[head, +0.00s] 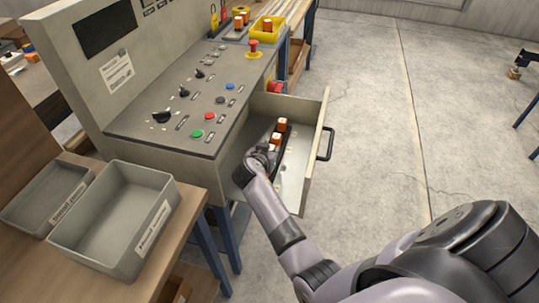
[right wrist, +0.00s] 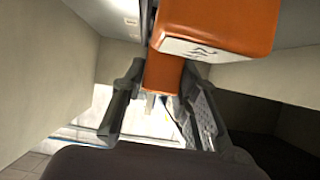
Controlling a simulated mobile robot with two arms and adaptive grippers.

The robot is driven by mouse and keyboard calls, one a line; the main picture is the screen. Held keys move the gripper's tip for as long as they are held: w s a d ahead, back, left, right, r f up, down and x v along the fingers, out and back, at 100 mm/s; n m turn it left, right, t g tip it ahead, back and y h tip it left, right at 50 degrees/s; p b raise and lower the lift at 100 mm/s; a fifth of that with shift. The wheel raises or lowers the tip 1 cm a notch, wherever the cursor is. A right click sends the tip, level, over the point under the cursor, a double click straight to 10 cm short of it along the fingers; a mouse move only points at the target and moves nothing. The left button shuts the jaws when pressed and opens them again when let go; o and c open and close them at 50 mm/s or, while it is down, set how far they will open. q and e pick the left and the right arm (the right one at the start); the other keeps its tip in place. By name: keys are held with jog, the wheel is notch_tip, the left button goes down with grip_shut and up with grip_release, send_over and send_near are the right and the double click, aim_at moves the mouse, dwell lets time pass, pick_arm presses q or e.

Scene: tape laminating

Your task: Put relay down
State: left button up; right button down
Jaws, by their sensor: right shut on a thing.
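My right gripper (head: 272,155) reaches into the open drawer (head: 297,188) of the control console. In the right wrist view its two fingers (right wrist: 160,100) are closed on an orange relay (right wrist: 163,73). A larger-looking orange relay with a white marked face (right wrist: 215,28) stands close to the held one in that view and partly covers it. In the head view, orange-and-white relays show in the drawer, one at the back (head: 282,125) and one nearer the gripper (head: 276,139). Whether the held relay touches the drawer floor cannot be told. My left gripper is not in view.
The console panel (head: 190,110) carries buttons and knobs. A yellow bin (head: 268,30) with a relay stands at its back, near a red emergency button (head: 253,47). Grey labelled trays (head: 110,215) sit on the wooden table at left. Drawer walls surround the gripper closely.

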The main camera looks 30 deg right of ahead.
notch_tip(320, 180, down, 2)
jog(key=shift+f, duration=0.2)
jog(key=c, duration=1.3)
grip_release()
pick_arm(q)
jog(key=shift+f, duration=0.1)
pick_arm(e)
jog(key=shift+r, duration=0.1)
